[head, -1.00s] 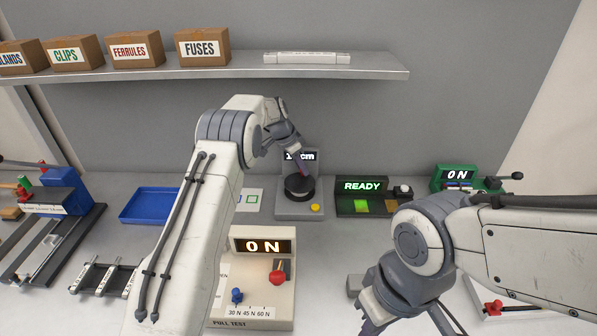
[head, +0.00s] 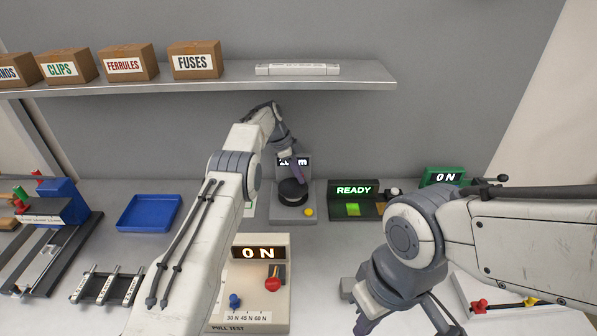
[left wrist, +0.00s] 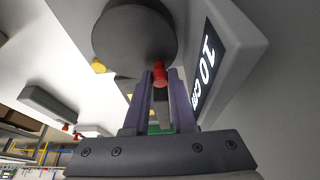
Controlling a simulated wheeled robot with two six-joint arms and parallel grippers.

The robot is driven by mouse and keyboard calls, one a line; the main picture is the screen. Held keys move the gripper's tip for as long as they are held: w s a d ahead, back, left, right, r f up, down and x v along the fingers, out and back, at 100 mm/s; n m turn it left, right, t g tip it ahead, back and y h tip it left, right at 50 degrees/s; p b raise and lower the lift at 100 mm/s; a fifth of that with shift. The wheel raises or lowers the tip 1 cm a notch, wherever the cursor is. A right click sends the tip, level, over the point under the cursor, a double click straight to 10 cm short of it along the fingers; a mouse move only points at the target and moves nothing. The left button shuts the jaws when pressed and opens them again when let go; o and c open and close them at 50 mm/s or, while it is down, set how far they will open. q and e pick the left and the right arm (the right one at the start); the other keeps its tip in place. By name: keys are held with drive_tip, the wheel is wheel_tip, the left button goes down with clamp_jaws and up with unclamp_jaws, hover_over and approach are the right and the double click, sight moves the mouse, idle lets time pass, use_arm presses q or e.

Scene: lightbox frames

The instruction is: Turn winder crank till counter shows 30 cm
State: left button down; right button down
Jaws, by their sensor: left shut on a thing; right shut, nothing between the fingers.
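The winder (head: 293,215) has a grey base, a black round drum (head: 292,196), a yellow button (head: 309,212) and a counter (head: 293,162) behind the drum. My left arm partly covers the counter in the head view. In the left wrist view the counter (left wrist: 207,65) appears to read 10 cm, at a slant. My left gripper (head: 294,176) is at the drum. In the left wrist view its purple fingers (left wrist: 160,82) are shut on the red crank knob (left wrist: 158,72) at the drum's edge. My right gripper (head: 367,318) is shut and empty, low over the front of the bench.
A pull tester (head: 262,290) reading 0 N stands in front of the winder. A box reading READY (head: 353,190) and a green device (head: 443,176) stand to the right. A blue tray (head: 150,213) lies to the left. A shelf (head: 370,77) with boxes runs above.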

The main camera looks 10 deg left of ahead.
idle(0.4)
use_arm(q)
drive_tip(key=c, duration=0.7)
unclamp_jaws()
drive_tip(key=shift+c, duration=0.2)
drive_tip(key=shift+r, duration=0.1)
